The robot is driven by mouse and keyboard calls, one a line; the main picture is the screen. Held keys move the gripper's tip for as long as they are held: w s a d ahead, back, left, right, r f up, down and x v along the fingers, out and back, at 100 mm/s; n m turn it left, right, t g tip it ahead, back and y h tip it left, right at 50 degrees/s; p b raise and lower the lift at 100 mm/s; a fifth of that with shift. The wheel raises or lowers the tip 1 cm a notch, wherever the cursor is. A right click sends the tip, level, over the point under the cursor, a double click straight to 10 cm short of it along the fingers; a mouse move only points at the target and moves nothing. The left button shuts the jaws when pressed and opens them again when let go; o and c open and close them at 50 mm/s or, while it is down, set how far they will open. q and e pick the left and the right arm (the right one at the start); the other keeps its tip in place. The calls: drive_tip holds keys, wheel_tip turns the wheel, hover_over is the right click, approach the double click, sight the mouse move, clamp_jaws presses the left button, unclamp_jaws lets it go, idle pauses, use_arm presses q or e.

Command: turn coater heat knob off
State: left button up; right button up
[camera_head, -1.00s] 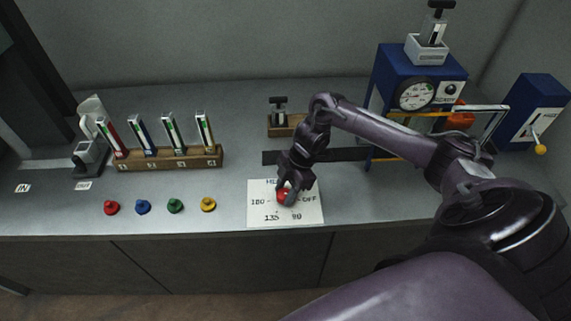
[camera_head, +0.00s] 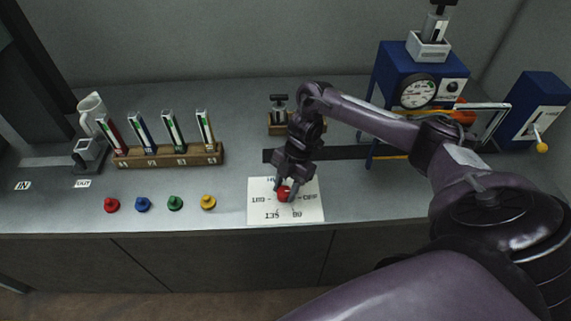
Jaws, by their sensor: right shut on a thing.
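The coater heat knob (camera_head: 284,195) is red and sits in the middle of a white label plate (camera_head: 310,211) near the counter's front edge. The plate has marks around the knob: OFF at the right, 100 or similar at the left, 135 and 90 below. My right gripper (camera_head: 286,188) comes down from above and is shut on the red knob. Its fingers partly cover the knob, so I cannot tell where the knob points. My left gripper is not in view.
A wooden rack (camera_head: 170,157) with several coloured frames stands at the left, with red, blue, green and yellow buttons (camera_head: 208,203) in front. A blue machine with a dial gauge (camera_head: 417,92) and a blue box (camera_head: 538,108) with a yellow-tipped lever stand at the right.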

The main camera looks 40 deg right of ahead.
drive_tip(key=o, duration=1)
drive_tip(key=p+v, duration=0.1)
drive_tip(key=v, duration=0.6)
drive_tip(key=shift+d+r, duration=0.25)
drive_tip(key=shift+r, duration=0.1)
drive_tip(key=shift+a, duration=0.1)
